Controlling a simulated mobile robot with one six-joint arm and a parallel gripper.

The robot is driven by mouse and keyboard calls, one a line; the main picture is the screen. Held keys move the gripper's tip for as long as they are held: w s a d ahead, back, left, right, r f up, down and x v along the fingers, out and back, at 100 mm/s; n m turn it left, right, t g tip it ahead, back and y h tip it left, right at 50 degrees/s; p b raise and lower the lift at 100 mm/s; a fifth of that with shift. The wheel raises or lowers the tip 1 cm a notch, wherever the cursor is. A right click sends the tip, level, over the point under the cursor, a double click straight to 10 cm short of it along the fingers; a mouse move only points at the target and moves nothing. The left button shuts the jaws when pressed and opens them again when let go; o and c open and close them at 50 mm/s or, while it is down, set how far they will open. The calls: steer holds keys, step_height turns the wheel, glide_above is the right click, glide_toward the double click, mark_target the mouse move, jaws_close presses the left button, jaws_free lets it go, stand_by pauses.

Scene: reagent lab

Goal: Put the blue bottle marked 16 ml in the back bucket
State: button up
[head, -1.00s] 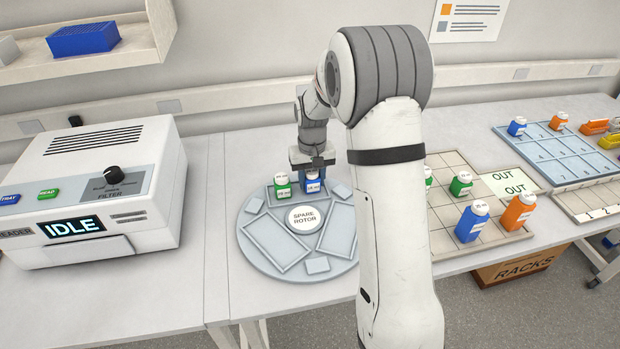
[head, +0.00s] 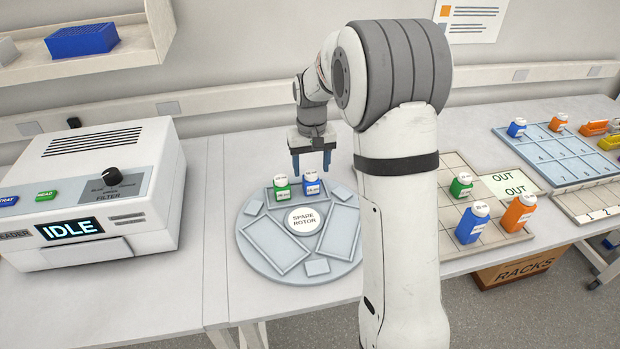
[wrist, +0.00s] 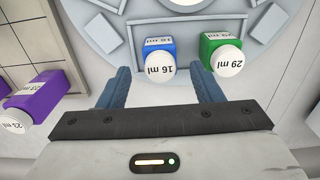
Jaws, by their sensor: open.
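The blue bottle marked 16 ml (head: 312,186) stands upright in the back bucket of the spare rotor (head: 262,262), beside a green bottle (head: 282,188). In the wrist view the blue bottle (wrist: 160,54) reads 16 ml, and the green bottle (wrist: 220,52) to its right reads 29 ml. My gripper (head: 312,172) is open and empty above and behind the blue bottle, apart from it. In the wrist view its blue fingers (wrist: 162,88) are spread, with the blue bottle's cap in the gap between them, farther out.
A reader box (head: 95,190) showing IDLE stands at the left. Right of my arm, a gridded rack (head: 490,238) holds green, blue and orange bottles. Purple bottles (wrist: 36,92) show at the left of the wrist view. The front rotor buckets are empty.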

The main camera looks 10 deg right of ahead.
mark_target(312, 174)
step_height(312, 174, up, 6)
steer(key=shift+r, duration=0.2)
steer(key=s+r+t, duration=0.1)
steer(key=s+t, duration=0.2)
steer(key=s, duration=2.5)
steer(key=shift+s+r, duration=0.25)
steer(key=shift+s, duration=0.05)
